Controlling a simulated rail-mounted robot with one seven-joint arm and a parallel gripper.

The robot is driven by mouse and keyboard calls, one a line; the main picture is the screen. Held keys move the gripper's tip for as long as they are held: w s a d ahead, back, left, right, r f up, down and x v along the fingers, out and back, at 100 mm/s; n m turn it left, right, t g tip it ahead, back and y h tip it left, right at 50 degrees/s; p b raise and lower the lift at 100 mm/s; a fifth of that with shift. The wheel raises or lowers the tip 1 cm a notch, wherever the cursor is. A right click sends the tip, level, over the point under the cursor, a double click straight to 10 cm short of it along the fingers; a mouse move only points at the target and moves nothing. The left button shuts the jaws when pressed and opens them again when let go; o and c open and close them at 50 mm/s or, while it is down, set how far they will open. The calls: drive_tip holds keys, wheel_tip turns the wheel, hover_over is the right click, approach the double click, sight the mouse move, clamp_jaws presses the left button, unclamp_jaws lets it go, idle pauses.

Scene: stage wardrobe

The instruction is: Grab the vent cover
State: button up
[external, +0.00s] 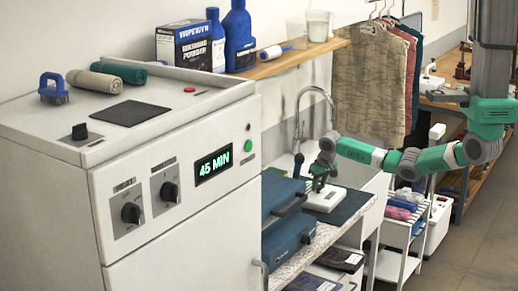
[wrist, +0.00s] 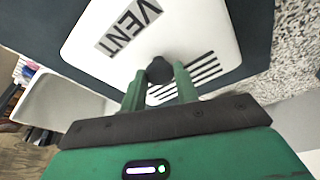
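The vent cover (wrist: 195,35) is a white plate with rounded corners, a "VENT" label, a row of dark slots and a round black knob (wrist: 159,70). It lies flat on a dark mat; in the external view the vent cover (external: 325,200) is beside the sink, partly behind my gripper (external: 318,182). In the wrist view my gripper (wrist: 159,80) is open. Its two green fingers point at the knob, which shows between the fingertips with a small gap on either side. I cannot tell how far above the plate the fingertips are.
Blue cases (external: 284,220) stand left of the vent cover on the counter. A tall faucet (external: 315,92) rises behind. The large white machine (external: 175,170) fills the left. A white cart (external: 402,225) with folded cloths is at right. The dark mat (external: 350,207) has bare room.

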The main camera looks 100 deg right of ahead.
drive_tip(key=c, duration=0.4)
drive_tip(key=shift+o, duration=0.2)
drive_tip(key=shift+r, duration=0.1)
